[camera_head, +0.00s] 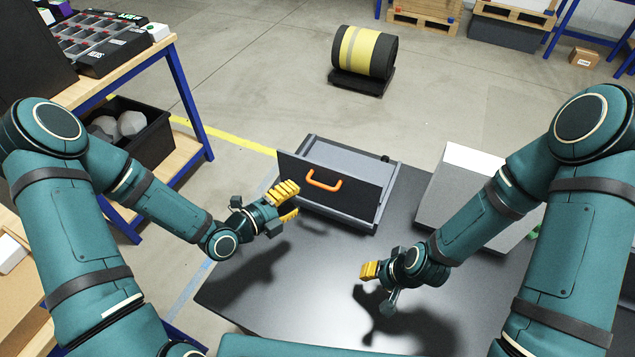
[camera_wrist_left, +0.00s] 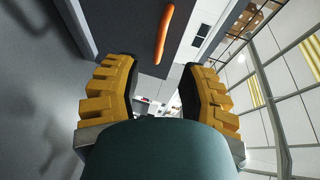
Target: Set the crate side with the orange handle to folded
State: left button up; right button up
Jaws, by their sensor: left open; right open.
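The crate (camera_head: 390,190) is a grey box on the dark table. Its near side, a dark panel (camera_head: 290,166), stands raised and carries an orange handle (camera_head: 323,181). My left gripper (camera_head: 291,203) is open and empty, just left of and in front of the panel. In the left wrist view, the orange handle (camera_wrist_left: 163,32) lies beyond the open fingers (camera_wrist_left: 158,75), apart from them. My right gripper (camera_head: 367,271) is open and empty above the table, in front of the crate and to its right. The crate's inside is partly hidden behind the panel.
The dark table top (camera_head: 310,285) is clear in front of the crate. A grey box with a white top (camera_head: 470,158) stands right of the crate, near my right arm. A wooden bench (camera_head: 160,48) with trays is at the left. A yellow-black roll (camera_head: 364,52) stands on the floor behind.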

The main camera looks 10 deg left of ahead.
aim_at(315, 185)
pick_arm(q)
jog(key=x, duration=0.8)
jog(key=shift+w+d, duration=0.2)
jog(key=shift+c, duration=0.4)
grip_shut()
